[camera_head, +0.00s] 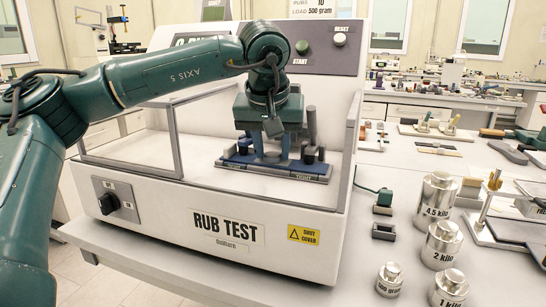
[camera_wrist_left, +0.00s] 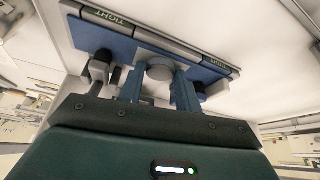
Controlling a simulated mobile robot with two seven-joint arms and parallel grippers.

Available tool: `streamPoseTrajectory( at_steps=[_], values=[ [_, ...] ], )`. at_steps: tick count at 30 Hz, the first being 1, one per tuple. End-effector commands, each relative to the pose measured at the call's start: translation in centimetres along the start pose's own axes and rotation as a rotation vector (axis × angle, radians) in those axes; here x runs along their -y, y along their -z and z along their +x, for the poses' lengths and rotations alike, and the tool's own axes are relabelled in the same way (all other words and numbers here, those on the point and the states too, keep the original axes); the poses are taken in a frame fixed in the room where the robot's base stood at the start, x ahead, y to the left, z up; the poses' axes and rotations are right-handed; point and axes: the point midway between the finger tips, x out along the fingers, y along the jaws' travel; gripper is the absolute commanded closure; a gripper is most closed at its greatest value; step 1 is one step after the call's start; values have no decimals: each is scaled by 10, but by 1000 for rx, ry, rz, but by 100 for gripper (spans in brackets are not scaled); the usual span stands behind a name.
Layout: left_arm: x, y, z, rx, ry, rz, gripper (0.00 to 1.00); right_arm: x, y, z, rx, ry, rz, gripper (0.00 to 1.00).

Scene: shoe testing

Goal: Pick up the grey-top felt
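My left gripper (camera_head: 272,155) points down inside the rub test machine, over a blue base plate (camera_head: 236,157). Two small blocks lie on the table right of the machine: one with a grey top (camera_head: 383,210) and a darker one (camera_head: 384,231). I cannot tell for certain which is the grey-top felt. My right gripper is out of view.
The rub test machine (camera_head: 210,227) has a clear raised cover (camera_head: 178,140) and an upright post (camera_head: 311,125) near my gripper. Several metal weights (camera_head: 437,197) stand at the table's right. A green plug-like item (camera_head: 385,197) with a cable lies by the blocks.

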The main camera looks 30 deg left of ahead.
Motion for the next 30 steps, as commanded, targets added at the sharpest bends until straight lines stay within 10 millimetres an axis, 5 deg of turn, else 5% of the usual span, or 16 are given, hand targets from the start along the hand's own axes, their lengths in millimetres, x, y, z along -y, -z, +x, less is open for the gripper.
streamPoseTrajectory(
  at_steps=[8, 20, 26, 30],
  values=[
    [0, 0, 0, 0, 0, 0, 90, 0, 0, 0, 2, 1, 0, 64],
    [0, 3, -7, -1, 1, 0, 90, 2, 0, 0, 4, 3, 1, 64],
    [-1, 16, -34, -2, -3, -2, 90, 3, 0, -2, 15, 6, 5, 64],
    [-1, 31, -69, -3, -3, -2, 90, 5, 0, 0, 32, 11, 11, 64]
  ],
)
